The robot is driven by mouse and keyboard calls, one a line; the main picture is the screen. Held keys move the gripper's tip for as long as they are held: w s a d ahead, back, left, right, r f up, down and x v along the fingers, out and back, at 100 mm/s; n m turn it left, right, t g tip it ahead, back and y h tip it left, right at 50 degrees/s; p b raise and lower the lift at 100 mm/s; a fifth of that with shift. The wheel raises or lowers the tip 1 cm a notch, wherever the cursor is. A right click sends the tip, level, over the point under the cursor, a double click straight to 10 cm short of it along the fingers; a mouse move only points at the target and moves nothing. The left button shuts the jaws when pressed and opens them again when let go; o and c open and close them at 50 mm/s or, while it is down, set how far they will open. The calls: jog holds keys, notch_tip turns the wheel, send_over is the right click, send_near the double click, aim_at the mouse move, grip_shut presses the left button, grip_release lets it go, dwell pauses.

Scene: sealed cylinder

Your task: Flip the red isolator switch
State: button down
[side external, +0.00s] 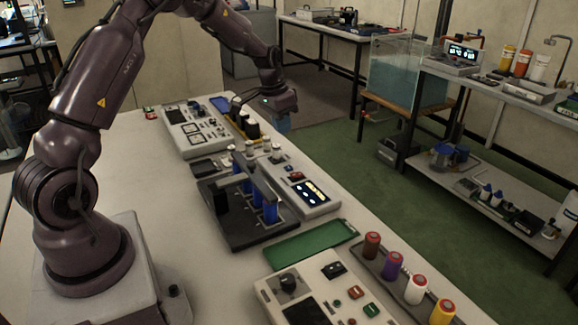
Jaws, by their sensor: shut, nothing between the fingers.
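My gripper (283,123) hangs in the air at the far end of the table, to the right of the far panel, with its fingers pointing down. It is shut and empty, and touches nothing that I can see.
A black rack with blue cylinders (269,211) stands mid-table. A green mat (311,242) lies nearer, beside a tray holding several coloured bottles (392,265). The near panel (275,290) has a black knob. Dark cylinders (252,129) stand left of my gripper. Bare table lies left of the rack.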

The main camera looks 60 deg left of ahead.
aim_at(294, 173)
jog(key=shift+w+a+r+m, duration=0.15)
jog(key=shift+w+r+m, duration=0.1)
jog(key=shift+r+m, duration=0.15)
jog(key=shift+f, duration=0.15)
jog(key=f, duration=0.4)
jog(key=w+f, duration=0.1)
jog(key=f, duration=0.7)
jog(key=shift+w+f, duration=0.15)
jog(key=shift+w, duration=0.2)
jog(key=shift+f, duration=0.65)
jog(key=shift+s+f, duration=0.3)
jog(key=shift+f, duration=0.2)
jog(key=shift+r, duration=0.1)
jog(key=shift+w, duration=0.15)
jog(key=shift+w+r, duration=0.4)
jog(key=shift+w, duration=0.2)
